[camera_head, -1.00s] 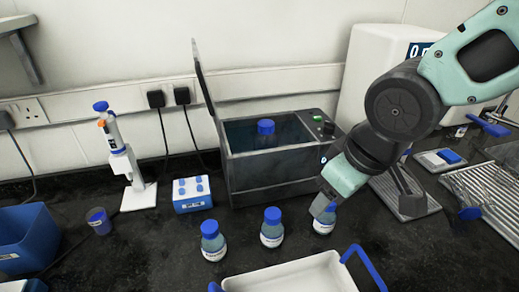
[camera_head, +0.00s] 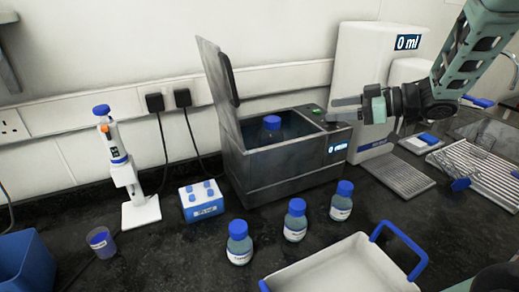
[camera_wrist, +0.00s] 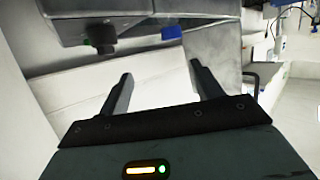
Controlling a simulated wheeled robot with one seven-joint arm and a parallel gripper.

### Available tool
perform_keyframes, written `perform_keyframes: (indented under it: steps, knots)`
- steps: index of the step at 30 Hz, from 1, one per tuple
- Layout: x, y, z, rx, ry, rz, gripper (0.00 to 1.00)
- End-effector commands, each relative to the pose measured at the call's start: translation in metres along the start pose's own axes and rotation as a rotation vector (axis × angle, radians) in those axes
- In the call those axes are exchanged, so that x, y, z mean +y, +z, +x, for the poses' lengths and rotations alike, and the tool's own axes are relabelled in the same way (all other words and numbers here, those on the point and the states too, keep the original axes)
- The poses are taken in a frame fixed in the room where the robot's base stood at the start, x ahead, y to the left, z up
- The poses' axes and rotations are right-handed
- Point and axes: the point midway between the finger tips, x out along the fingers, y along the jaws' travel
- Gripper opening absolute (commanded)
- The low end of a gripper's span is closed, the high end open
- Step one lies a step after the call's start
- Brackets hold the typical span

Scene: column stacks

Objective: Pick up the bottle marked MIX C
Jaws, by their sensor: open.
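Three blue-capped bottles stand upright on the dark bench in the head view: a left one (camera_head: 239,245), a middle one (camera_head: 295,222) and a right one (camera_head: 341,203). Their white labels are too small to read, so I cannot tell which is MIX C. A further blue-capped bottle (camera_head: 272,127) stands in the open water bath (camera_head: 290,178), its lower part hidden. My gripper (camera_head: 338,109) is raised beside the bath's right end, above the right bottle and pointing left. In the wrist view its fingers (camera_wrist: 161,72) are apart with nothing between them.
The bath's raised lid (camera_head: 218,75) stands at its left. A white tray with blue handles (camera_head: 345,265) lies in front of the bottles. A blue-and-white box (camera_head: 202,203), a pipette stand (camera_head: 140,210) and a small cup (camera_head: 101,243) stand left. A white dispenser (camera_head: 372,75) stands behind my gripper.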

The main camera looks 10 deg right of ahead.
Motion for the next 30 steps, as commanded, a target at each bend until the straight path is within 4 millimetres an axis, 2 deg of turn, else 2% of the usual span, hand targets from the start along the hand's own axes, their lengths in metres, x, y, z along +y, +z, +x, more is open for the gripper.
perform_keyframes:
  steps: [3,7,21,24,30]
  knots:
    - [-0.002,0.009,-0.014,0.013,-0.054,0.022,0.65]
    - [-0.005,0.009,-0.010,0.018,-0.077,0.030,0.65]
    - [-0.013,0.006,0.083,0.017,-0.078,0.028,0.65]
    - [-0.014,0.006,0.095,0.018,-0.076,0.028,0.65]
    - [-0.015,0.005,0.108,0.018,-0.074,0.027,0.65]
